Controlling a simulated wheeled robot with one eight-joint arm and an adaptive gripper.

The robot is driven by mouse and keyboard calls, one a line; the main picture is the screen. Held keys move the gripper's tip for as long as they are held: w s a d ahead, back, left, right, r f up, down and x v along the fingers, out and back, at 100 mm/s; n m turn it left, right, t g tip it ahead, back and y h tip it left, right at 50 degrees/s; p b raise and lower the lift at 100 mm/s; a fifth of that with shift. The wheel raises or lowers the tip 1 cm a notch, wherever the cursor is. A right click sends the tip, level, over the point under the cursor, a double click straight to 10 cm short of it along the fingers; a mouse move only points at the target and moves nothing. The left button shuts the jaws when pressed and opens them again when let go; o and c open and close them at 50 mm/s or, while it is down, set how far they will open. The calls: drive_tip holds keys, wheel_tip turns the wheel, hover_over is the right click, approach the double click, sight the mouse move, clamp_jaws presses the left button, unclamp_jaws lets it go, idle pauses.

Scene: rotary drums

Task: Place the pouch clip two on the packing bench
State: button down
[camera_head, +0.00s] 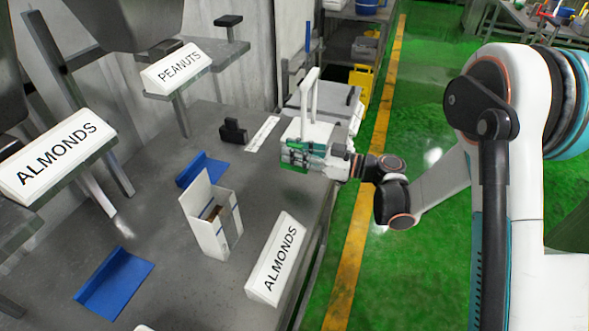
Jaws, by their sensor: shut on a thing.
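The packing bench, which I take to be the grey bench (165,250), runs along the left and middle of the view. My gripper (293,154) is near its far right part, with teal-green fingers pointing left. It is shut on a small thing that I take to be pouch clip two. The clip's outline cannot be told apart from the fingers at this size. The gripper is in front of a white box-like thing with a tall upright handle (311,96). I cannot tell whether the held thing touches the bench.
An open white carton (209,222) and blue angled pieces (117,280) (205,167) stand on the bench. A black block (232,131) is farther back. An ALMONDS sign (276,262) is at the right edge. A PEANUTS sign (176,68) is at the back. Green floor lies right.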

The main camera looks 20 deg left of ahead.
drive_tip(key=shift+f+b, duration=0.85)
drive_tip(key=shift+f, duration=1.5)
drive_tip(key=shift+r, duration=0.1)
drive_tip(key=c, duration=1.5)
unclamp_jaws()
drive_tip(key=shift+o, duration=0.2)
drive_tip(key=shift+d, duration=0.15)
drive_tip(key=d+p, duration=0.3)
drive_tip(key=d, duration=0.8)
drive_tip(key=shift+s+d+p, duration=0.35)
drive_tip(key=shift+s+p, duration=0.05)
drive_tip(key=shift+s, duration=0.05)
